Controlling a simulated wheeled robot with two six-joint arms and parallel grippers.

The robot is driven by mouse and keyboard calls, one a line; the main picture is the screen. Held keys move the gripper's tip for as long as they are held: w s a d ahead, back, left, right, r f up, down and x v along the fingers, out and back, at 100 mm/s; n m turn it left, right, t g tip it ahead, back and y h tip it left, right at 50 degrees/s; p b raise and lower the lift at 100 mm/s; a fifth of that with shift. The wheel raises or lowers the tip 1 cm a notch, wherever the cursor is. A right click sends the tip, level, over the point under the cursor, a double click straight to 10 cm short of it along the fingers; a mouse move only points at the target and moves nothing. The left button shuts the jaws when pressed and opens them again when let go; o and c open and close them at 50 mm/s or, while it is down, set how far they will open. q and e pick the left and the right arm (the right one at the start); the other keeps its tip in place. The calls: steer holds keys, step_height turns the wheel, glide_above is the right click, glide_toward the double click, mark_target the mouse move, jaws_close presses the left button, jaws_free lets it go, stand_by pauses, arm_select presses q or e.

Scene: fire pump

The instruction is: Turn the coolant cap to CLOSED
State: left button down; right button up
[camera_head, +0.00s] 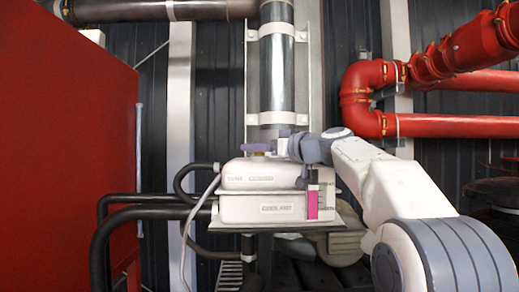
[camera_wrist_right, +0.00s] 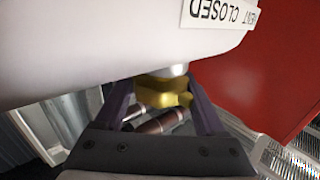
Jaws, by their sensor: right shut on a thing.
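The white coolant tank (camera_head: 235,208) stands on a bracket in the middle of the head view, with a COOLANT label on its front. The yellow coolant cap (camera_wrist_right: 160,92) sits on the tank in the right wrist view. My right gripper (camera_head: 257,148) reaches in from the right over the tank top. Its purple fingers are on either side of the cap in the wrist view and shut on it. The cap is mostly hidden by the fingers in the head view. A label ending in CLOSED (camera_wrist_right: 222,12) shows upside down in the wrist view. My left gripper is out of view.
A red cabinet (camera_head: 70,150) stands at the left. Black hoses (camera_head: 120,226) run into the tank's left side. A grey vertical pipe (camera_head: 277,75) rises behind the tank. Red pipes (camera_head: 385,122) are at the upper right. A pink level strip (camera_head: 312,203) is on the tank.

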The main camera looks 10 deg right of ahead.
steer(key=shift+n+g+y, duration=0.4)
steer(key=shift+n+y, duration=0.1)
steer(key=shift+y, duration=0.1)
steer(key=o, duration=1.3)
steer(key=shift+s+d+f+b, duration=0.1)
steer(key=shift+s+d+b, duration=0.15)
steer(key=shift+b, duration=0.15)
steer(key=b+v, duration=0.4)
steer(key=v, duration=0.6)
steer(key=shift+b, duration=0.4)
steer(key=shift+a, duration=0.1)
